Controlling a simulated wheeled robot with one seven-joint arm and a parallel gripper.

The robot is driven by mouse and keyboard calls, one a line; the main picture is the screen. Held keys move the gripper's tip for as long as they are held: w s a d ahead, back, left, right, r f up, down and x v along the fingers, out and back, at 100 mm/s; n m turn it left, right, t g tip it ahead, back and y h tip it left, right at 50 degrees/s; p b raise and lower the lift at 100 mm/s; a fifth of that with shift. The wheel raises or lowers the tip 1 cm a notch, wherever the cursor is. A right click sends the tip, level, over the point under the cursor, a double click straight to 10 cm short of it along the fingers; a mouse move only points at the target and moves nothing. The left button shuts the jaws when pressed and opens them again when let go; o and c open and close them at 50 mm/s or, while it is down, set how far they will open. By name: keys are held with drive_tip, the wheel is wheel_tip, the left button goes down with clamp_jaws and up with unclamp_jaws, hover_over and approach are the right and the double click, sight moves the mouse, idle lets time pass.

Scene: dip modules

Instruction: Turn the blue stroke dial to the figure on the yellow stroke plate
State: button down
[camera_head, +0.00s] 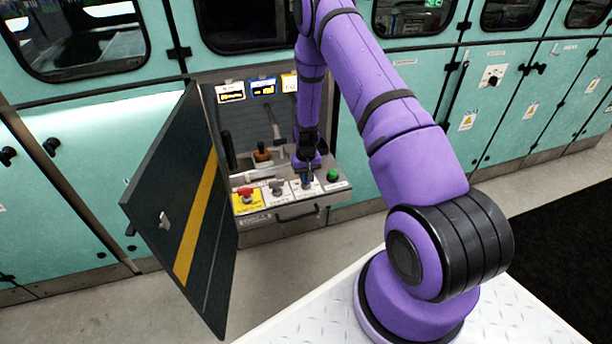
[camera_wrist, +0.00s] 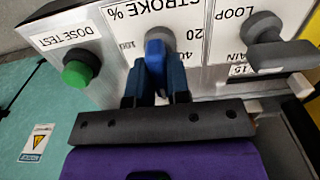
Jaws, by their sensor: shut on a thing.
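The blue stroke dial (camera_wrist: 154,48) stands on a white panel lettered "STROKE %", which is upside down in the wrist view. The figures 20 and 40 show on one side of it and 100 on the other. My gripper (camera_wrist: 156,70) is shut on the dial's blue handle, one finger on each side. Which figure the dial points at cannot be told. In the head view my gripper (camera_head: 306,172) reaches down to the panel and mostly hides the dial (camera_head: 307,183). The yellow stroke plate (camera_head: 289,82) hangs on the back wall beside my arm; its figure is too small to read.
A grey loop handle (camera_wrist: 265,40) and a green dose test button (camera_wrist: 78,72) flank the dial. A red knob (camera_head: 245,193) sits on a yellow plate farther left. White (camera_head: 230,92) and blue (camera_head: 263,87) plates hang behind. An open dark door (camera_head: 180,215) stands at left.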

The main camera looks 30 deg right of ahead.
drive_tip(key=c, duration=1.1)
unclamp_jaws()
wheel_tip(320, 180, up, 11)
drive_tip(key=shift+f, duration=0.1)
